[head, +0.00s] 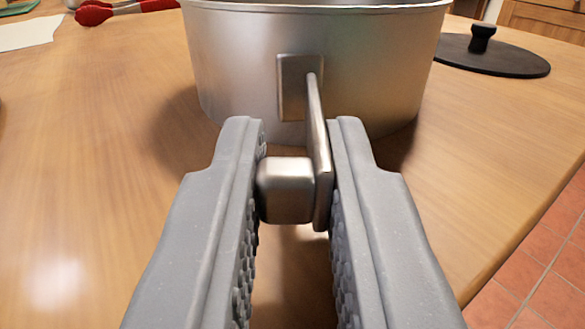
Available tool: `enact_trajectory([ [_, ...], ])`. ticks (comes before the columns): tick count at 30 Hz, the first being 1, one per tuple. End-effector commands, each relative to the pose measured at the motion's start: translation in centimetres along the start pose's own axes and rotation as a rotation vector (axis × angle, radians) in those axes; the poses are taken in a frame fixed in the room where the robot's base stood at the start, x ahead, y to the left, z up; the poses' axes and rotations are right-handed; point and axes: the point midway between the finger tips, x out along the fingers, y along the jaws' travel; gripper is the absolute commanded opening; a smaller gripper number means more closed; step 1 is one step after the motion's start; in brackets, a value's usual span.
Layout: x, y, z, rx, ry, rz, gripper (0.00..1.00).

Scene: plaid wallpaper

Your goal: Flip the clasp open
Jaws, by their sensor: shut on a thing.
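A silvery metal pot (235,65) stands on the wooden table in the head view. On its near side is a metal clasp (319,165). A square mounting plate (293,90) is fixed to the wall, and a thin flat lever sticks out from it towards me. A rounded metal block (285,190) sits at the left of the lever. My gripper (297,130) is shut on the clasp, with its left grey finger at the block and its right finger along the lever. The far end of the lever meets the plate.
A black round lid (490,55) with a knob lies at the back right. Red-tipped tongs (120,8) and white paper (30,33) lie at the back left. The wooden table (90,140) is clear at left; its right edge drops to a tiled floor (555,255).

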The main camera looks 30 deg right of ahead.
Motion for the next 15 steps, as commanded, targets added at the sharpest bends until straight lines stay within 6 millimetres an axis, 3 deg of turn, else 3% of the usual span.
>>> enact_trajectory([
  [15,-0.05,-1.0,-0.14,0.003,-0.006,0.111,0.0],
])
